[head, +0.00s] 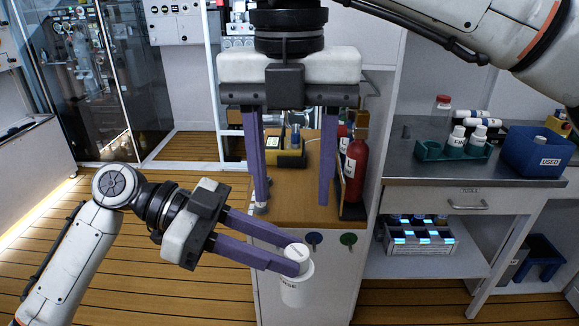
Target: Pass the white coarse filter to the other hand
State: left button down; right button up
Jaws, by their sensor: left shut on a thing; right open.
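The white coarse filter (297,290) is a white cylinder with partly readable dark lettering on its side. My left gripper (296,262) is shut on its upper part and holds it in the air in front of the wooden-topped cabinet. The filter looks slightly tilted. My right gripper (294,200) is above it, pointing down, with its two purple fingers wide apart and nothing between them. The filter is below the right fingertips in the picture; the exact distance between them is hard to tell.
A red cylinder (354,170) stands on the wooden top (285,208) beside the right gripper's finger. A grey counter (420,178) at right holds a green tray (430,152) with white bottles and a blue bin (535,155) marked USED.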

aim_at(292, 252)
notch_tip(292, 252, down, 11)
jog(key=shift+d+r, duration=0.1)
jog(key=shift+r, duration=0.05)
dwell(0.4)
jog(key=c, duration=1.1)
pick_arm(q)
jog(key=c, duration=1.3)
grip_release()
jog(key=shift+c, duration=0.2)
pick_arm(e)
jog(key=shift+c, duration=0.4)
